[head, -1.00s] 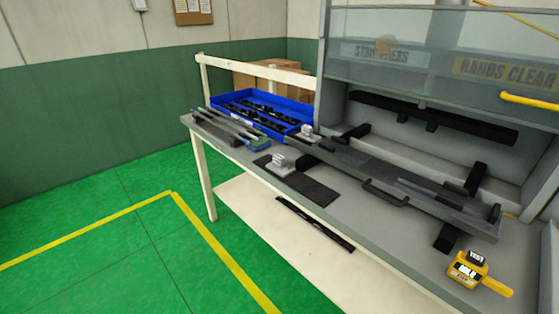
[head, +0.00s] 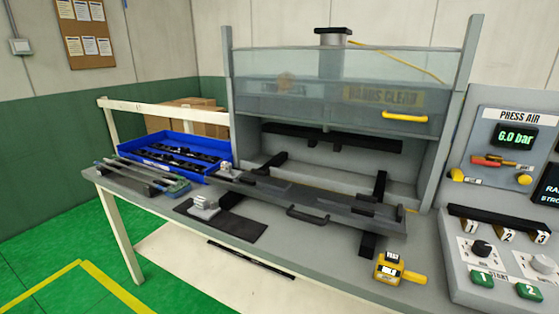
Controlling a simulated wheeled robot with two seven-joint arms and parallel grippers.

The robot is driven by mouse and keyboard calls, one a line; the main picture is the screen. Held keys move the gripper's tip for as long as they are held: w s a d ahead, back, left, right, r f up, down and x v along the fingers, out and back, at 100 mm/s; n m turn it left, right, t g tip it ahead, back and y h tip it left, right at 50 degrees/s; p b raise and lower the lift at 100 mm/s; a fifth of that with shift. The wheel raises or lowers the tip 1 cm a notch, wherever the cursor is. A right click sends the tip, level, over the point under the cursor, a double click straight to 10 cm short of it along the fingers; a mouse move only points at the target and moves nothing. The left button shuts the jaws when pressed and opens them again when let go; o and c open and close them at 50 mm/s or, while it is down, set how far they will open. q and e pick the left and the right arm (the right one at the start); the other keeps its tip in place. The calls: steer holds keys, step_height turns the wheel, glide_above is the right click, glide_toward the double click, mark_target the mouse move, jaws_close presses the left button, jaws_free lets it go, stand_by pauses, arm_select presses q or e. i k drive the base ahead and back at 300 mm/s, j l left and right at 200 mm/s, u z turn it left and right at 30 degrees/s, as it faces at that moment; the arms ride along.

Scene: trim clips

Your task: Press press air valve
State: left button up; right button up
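The press air panel (head: 509,148) is at the right, with the label PRESS AIR and a display (head: 515,137) reading 6.0 bar. Below the display is a valve with a red and orange lever (head: 494,161), lying roughly level. A yellow fitting (head: 457,175) is to the left below it. The press (head: 345,90) stands left of the panel, with a clear guard marked HANDS CLEAR and a yellow handle (head: 405,116). Neither of my grippers shows in the head view.
A control box (head: 500,255) with green buttons and knobs sits below the panel. A long dark fixture (head: 310,205) with a handle is before the press. A blue bin (head: 172,151) holds dark clips.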

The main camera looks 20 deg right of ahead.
mark_target(485, 163)
steer(key=z, duration=1.45)
steer(key=i+z, duration=0.5)
